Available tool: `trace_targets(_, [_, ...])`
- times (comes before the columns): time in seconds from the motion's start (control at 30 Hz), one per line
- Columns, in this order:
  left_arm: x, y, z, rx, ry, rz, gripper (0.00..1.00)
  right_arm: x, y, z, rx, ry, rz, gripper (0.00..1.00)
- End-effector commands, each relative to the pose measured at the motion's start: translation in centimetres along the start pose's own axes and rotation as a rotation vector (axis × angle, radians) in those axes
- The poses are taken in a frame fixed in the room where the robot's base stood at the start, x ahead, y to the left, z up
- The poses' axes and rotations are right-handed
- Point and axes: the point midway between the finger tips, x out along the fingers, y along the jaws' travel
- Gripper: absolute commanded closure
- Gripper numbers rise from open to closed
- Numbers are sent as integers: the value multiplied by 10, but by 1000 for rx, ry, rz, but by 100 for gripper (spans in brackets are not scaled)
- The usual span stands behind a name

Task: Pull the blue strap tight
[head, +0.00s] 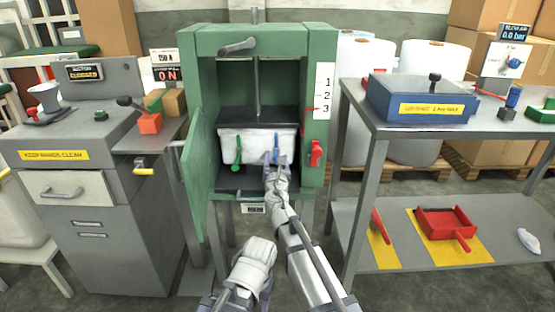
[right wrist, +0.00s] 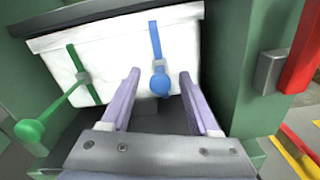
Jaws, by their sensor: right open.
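The blue strap (head: 276,149) runs down the front right of a white bale (head: 243,147) inside the green press. In the right wrist view the blue strap (right wrist: 156,50) ends in a round blue knob (right wrist: 159,84). My right gripper (head: 276,165) is open, and its fingers (right wrist: 158,88) reach toward the knob, one on each side in the picture. I cannot tell whether they touch it. A green strap (right wrist: 77,62) with a green knob (right wrist: 30,131) hangs at the bale's left. My left arm shows low in the head view; its fingers are not clear.
The press's green door (head: 196,185) stands open at left. A red lever (head: 316,153) is on the right post, close to my right gripper. A dark plate (head: 258,117) rests on the bale. A grey table (head: 365,110) stands at right.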

Motion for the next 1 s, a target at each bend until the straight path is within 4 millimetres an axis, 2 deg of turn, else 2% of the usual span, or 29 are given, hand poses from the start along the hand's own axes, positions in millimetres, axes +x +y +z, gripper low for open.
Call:
trace_targets(0.1, [0,0,0,0,0,0,38,0,0,0,0,0,0,41])
trace_targets(0.63, [0,0,0,0,0,0,38,0,0,0,0,0,-1,100])
trace_targets(1.0, [0,0,0,0,0,0,38,0,0,0,0,0,-1,100])
